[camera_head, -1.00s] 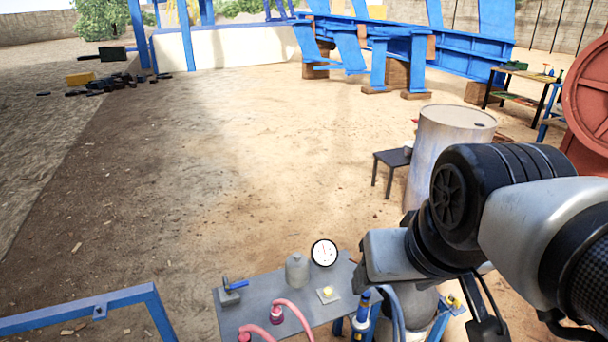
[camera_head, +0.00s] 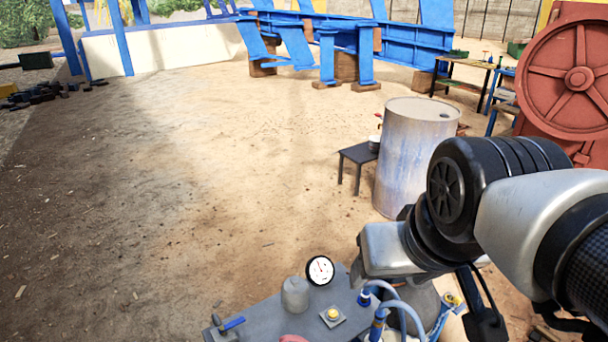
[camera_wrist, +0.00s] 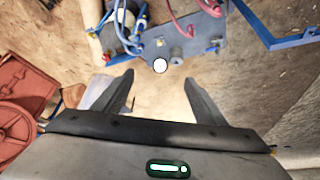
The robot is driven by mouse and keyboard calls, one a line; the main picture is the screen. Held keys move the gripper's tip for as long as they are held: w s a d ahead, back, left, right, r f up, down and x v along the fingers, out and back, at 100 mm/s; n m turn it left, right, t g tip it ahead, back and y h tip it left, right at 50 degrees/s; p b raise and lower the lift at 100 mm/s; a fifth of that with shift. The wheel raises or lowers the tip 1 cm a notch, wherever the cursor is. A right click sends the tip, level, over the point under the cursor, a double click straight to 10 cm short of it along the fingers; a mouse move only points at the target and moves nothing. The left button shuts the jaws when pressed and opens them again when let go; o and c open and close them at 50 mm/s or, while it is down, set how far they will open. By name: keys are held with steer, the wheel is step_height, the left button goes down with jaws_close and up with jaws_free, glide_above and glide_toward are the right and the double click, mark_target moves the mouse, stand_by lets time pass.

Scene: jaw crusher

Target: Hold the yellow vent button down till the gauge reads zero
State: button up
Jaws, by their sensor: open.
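The yellow vent button (camera_head: 332,314) sits on a small square plate on a grey panel (camera_head: 262,316) at the bottom of the head view. A round white gauge (camera_head: 320,270) with a black rim stands at the panel's far edge. Its red needle shows, but the reading is too small to tell. In the wrist view the gauge (camera_wrist: 160,65) shows as a white disc, with the yellow button (camera_wrist: 161,42) small beyond it. My gripper (camera_wrist: 158,82) is open and empty, apart from the panel. In the head view my arm hides the gripper's fingers.
A grey cylinder (camera_head: 295,294) and a blue-handled valve (camera_head: 228,325) stand on the panel. Blue hoses (camera_head: 392,303) rise at its right. A large drum (camera_head: 413,155) and a small dark table (camera_head: 357,157) stand beyond my arm. Open ground lies at left.

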jaws_close()
stand_by(1.6)
